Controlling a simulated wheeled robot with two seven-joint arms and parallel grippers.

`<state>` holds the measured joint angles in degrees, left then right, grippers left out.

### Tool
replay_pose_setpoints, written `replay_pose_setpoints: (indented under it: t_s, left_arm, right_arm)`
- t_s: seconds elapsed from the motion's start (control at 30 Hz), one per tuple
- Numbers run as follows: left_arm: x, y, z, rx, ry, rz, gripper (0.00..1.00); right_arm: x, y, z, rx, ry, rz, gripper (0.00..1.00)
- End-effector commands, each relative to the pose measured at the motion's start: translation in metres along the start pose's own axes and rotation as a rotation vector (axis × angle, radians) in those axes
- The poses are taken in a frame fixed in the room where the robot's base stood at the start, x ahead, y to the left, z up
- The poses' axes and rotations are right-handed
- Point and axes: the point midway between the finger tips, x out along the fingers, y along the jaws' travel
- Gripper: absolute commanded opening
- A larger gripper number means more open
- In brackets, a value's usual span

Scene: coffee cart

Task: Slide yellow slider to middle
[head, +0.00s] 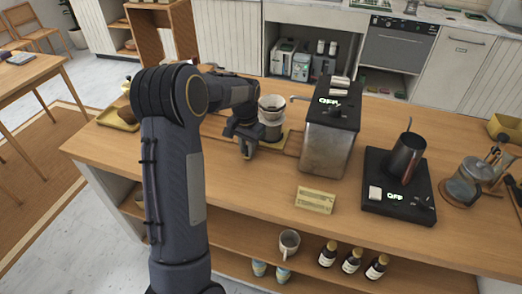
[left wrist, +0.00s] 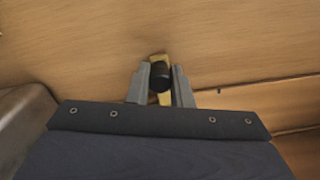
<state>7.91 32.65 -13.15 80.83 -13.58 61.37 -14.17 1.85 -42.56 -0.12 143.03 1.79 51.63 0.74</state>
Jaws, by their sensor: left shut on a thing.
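In the left wrist view, my left gripper (left wrist: 160,82) is shut on a black knob, with yellow parts of the slider (left wrist: 158,58) showing above and below it. The knob sits between the two grey fingers, over the wooden counter. In the head view, my left gripper (head: 247,152) is low at the counter, just left of a coffee dripper stand. The slider cannot be made out there, and its track is not clear in either view. My right gripper is not in view.
The dripper (head: 271,108) and a metal box machine (head: 327,140) reading OFF stand right of my gripper. The counter front (head: 250,200) is clear.

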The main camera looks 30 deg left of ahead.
Motion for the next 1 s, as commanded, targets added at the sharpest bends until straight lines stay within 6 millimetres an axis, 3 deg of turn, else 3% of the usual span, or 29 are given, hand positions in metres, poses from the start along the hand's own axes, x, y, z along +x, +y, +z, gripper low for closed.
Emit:
replay_pose_setpoints:
  t_s: [0.2, 0.5, 0.7, 1.0]
  left_arm:
    - [-0.002, -0.052, 0.014, -0.007, 0.0, -0.002, 0.0]
    - [-0.002, -0.1, 0.026, -0.004, 0.003, -0.002, 0.0]
    - [-0.002, -0.113, 0.03, -0.001, 0.002, -0.002, 0.0]
    - [-0.002, -0.115, 0.03, 0.0, 0.003, -0.002, 0.0]
  right_arm:
    - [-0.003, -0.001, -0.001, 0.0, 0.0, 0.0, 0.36]
    - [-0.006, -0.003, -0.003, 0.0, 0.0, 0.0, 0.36]
    - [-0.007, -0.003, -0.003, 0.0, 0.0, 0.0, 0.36]
    - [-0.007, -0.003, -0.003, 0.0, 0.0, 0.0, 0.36]
